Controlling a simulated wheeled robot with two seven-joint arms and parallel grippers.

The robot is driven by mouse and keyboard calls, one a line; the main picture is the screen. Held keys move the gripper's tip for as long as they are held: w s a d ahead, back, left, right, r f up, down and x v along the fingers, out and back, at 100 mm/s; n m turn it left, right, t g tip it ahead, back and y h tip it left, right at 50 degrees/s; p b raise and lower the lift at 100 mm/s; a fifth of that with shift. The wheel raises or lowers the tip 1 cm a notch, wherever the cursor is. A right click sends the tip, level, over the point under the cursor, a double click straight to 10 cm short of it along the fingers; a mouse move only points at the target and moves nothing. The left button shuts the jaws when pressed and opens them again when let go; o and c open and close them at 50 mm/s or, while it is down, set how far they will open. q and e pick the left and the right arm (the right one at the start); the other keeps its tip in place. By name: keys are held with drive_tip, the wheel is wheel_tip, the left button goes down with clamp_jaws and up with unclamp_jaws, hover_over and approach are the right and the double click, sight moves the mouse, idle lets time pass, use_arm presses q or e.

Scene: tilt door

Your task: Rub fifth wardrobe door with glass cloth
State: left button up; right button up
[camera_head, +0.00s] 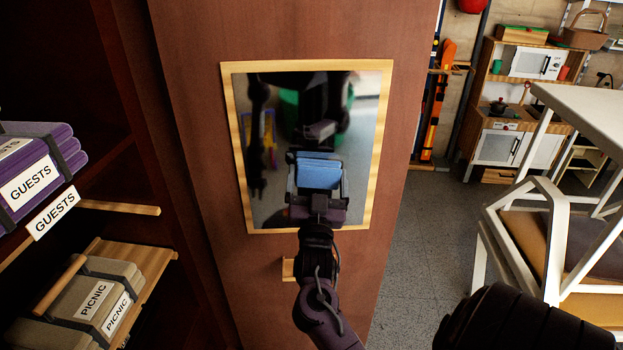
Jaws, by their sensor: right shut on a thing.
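The wardrobe door (190,90) is a reddish-brown panel standing open, with a wood-framed mirror (365,100) on it. I cannot tell from its look whether it is the fifth door. My right gripper (318,192) is in front of the lower middle of the mirror, its arm coming up from below. It is shut on a folded blue cloth (319,174), which faces the glass. The cloth is at or very near the glass; its reflection blends with it, so contact is hard to tell. My left gripper is not in view.
A small wooden handle (288,269) sits below the mirror, partly behind my arm. At left, open shelves hold purple "GUESTS" bundles (40,170) and beige "PICNIC" bundles (95,300). At right stand a white table (590,105) and chair (500,225). Grey floor (420,260) is clear between.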

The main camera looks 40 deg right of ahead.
drive_tip(key=shift+s+d+p, duration=0.2)
drive_tip(key=shift+s+d, duration=0.9)
drive_tip(key=shift+d, duration=0.15)
drive_tip(key=shift+s+d+p, duration=0.2)
drive_tip(key=shift+s+d, duration=0.85)
drive_tip(key=shift+d, duration=0.2)
drive_tip(key=shift+a, duration=0.2)
drive_tip(key=shift+s+a, duration=0.4)
drive_tip(key=shift+s, duration=0.1)
drive_tip(key=shift+s+a+p, duration=0.55)
drive_tip(key=shift+s+a, duration=1)
drive_tip(key=shift+s, duration=0.15)
drive_tip(key=shift+a, duration=0.1)
drive_tip(key=shift+s+a+p, duration=0.4)
drive_tip(key=shift+s+a, duration=0.55)
drive_tip(key=shift+s, duration=0.2)
drive_tip(key=shift+f, duration=0.15)
